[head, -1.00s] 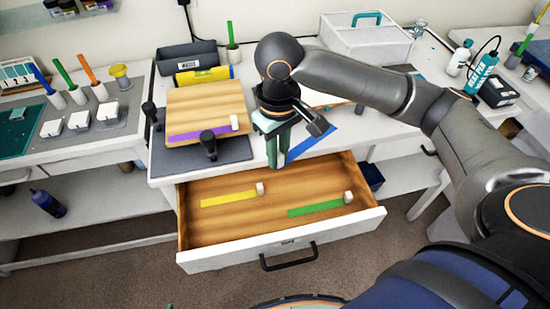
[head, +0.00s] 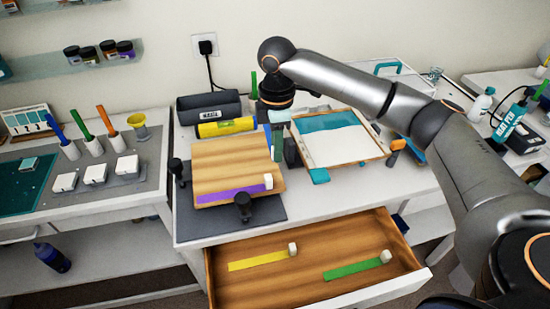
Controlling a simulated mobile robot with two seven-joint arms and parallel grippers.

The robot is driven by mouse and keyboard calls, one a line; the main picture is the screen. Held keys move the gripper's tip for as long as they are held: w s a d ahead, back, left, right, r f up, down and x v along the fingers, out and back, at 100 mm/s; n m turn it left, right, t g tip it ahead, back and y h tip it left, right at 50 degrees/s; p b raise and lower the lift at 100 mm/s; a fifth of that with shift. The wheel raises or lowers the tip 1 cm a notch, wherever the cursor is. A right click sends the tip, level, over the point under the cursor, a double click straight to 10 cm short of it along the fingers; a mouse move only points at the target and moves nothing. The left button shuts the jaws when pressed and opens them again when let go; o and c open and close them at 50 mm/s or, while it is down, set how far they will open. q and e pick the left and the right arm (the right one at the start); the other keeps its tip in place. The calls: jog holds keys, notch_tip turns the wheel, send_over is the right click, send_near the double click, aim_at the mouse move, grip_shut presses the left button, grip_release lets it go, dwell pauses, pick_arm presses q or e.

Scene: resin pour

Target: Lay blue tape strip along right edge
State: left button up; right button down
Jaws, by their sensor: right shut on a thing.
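The wooden board (head: 230,163) lies on a dark grey mat (head: 262,208) on the white table. A purple strip (head: 228,194) with a pale block at its right end runs along the board's front edge. My right gripper (head: 277,155) is at the board's right edge, shut on the blue tape strip (head: 268,133). Only a thin part of the blue strip shows, beside the gripper near the board's far right edge; the rest is hidden. I cannot tell whether it touches the board. A yellow strip (head: 258,262) and a green strip (head: 352,270) lie in the drawer. My left gripper is not in view.
The drawer (head: 310,250) stands open in front of the table. Black clamps (head: 243,203) stand at the mat's front and left. A framed tray (head: 345,161) lies close to the right of my gripper. A yellow level (head: 226,127) and a dark bin (head: 208,106) stand behind the board.

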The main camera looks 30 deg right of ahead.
aim_at(277, 177)
jog(key=shift+w+d+n, duration=0.15)
jog(key=shift+w+n, duration=0.1)
jog(key=shift+n, duration=0.05)
jog(key=shift+f, duration=3.2)
jog(key=shift+f, duration=0.15)
jog(key=c, duration=0.7)
grip_release()
jog(key=shift+o, duration=0.3)
jog(key=o, duration=0.6)
